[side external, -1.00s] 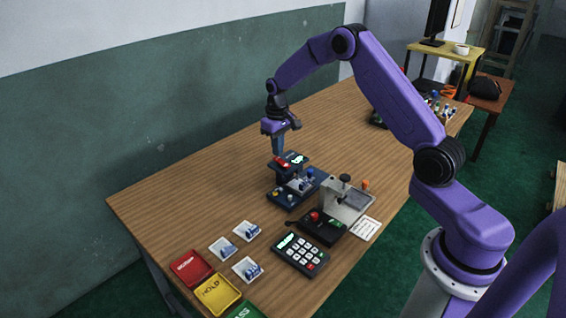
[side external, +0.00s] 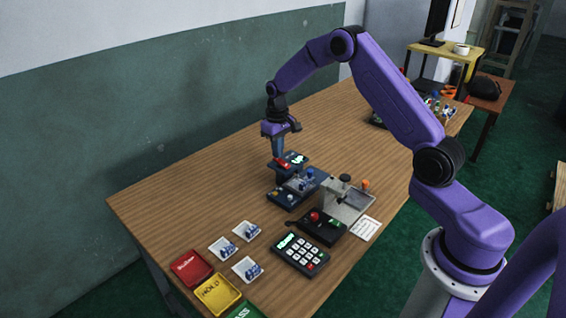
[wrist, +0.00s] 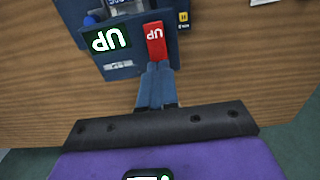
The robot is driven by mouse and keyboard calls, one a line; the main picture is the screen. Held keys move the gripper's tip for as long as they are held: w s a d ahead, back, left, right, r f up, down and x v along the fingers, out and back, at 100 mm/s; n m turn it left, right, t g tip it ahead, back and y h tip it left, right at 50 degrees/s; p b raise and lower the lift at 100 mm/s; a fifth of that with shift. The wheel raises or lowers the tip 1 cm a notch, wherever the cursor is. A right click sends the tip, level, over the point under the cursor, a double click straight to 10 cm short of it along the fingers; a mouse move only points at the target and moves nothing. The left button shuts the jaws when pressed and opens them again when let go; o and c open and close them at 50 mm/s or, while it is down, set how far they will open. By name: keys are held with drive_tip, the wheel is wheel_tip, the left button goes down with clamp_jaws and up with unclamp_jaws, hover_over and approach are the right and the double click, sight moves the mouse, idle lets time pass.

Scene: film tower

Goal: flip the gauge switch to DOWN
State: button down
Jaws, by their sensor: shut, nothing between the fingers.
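The dark blue gauge (side external: 281,199) stands near the middle of the table. Its red switch (wrist: 155,40) is marked UP, and the display (wrist: 109,39) beside it also reads UP; both are upside down in the wrist view. In the side view the switch (side external: 282,164) is just below my fingertips, and the display (side external: 298,159) glows to its right. My gripper (wrist: 157,68) is shut and empty, with its fingertips at the near end of the switch. It points down in the side view (side external: 278,154). I cannot tell whether it touches the switch.
A grey device (side external: 343,203) stands right of the gauge, with a black box with a red knob (side external: 315,217) in front. A keypad (side external: 300,256), several white trays (side external: 222,248), a red bin (side external: 190,269) and a yellow bin (side external: 217,294) are nearer. The table's left is clear.

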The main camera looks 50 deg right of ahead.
drive_tip(key=shift+f, duration=0.7)
idle(0.3)
drive_tip(key=shift+r, duration=3.55)
